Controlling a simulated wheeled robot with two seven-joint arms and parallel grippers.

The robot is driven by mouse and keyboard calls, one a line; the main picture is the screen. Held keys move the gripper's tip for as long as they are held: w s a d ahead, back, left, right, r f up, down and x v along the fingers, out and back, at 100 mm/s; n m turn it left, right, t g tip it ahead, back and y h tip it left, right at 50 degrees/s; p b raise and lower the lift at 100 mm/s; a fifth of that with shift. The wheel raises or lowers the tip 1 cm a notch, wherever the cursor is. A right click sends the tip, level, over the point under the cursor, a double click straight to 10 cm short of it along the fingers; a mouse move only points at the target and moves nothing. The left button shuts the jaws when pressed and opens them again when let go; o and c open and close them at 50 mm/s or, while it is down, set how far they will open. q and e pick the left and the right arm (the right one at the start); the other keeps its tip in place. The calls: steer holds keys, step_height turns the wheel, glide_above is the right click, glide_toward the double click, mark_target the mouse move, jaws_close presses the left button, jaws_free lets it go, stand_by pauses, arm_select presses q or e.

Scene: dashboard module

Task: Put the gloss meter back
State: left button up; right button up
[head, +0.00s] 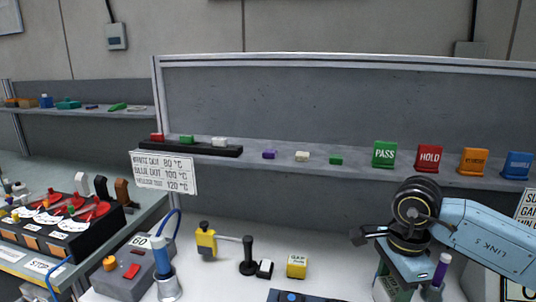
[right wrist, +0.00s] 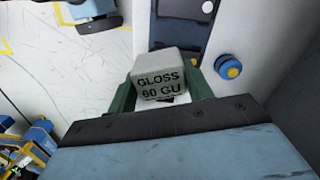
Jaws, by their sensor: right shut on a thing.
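The gloss meter (right wrist: 158,82) is a small pale grey block with the dark words "GLOSS 60 GU". In the right wrist view it sits between the green fingers of my right gripper (right wrist: 160,96), which is shut on it. In the head view my right gripper (head: 398,284) points down over the front right of the white table, and the meter is hard to make out there. My left gripper is not in view. A marked resting place for the meter cannot be made out.
A yellow block (head: 297,267), a black stand (head: 249,257) and a blue-topped cylinder (head: 163,268) stand on the table left of my right gripper. PASS (head: 384,154) and HOLD (head: 429,158) signs stand on the shelf above. A blue knob (right wrist: 230,67) is near the meter in the wrist view.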

mark_target(383, 295)
steer(key=n, duration=0.3)
steer(key=a+n, duration=0.1)
steer(key=shift+s+r+n, duration=0.3)
steer(key=shift+s, duration=0.05)
steer(key=n, duration=0.3)
steer(key=a+n, duration=0.1)
steer(key=shift+s+r+b, duration=0.25)
steer(key=shift+s+b, duration=0.05)
steer(key=shift+s, duration=0.05)
steer(key=n, duration=0.4)
steer(key=shift+s+a+r, duration=0.2)
steer(key=shift+s+a, duration=0.1)
steer(key=shift+s, duration=0.05)
steer(key=n, duration=0.3)
steer(key=shift+s+a+r+n, duration=0.15)
steer(key=shift+s+a+n, duration=0.15)
steer(key=shift+n, duration=0.1)
steer(key=shift+f, duration=0.25)
steer(key=shift+n, duration=0.3)
step_height(383, 295, down, 4)
steer(key=shift+f, duration=0.15)
steer(key=shift+s, duration=0.1)
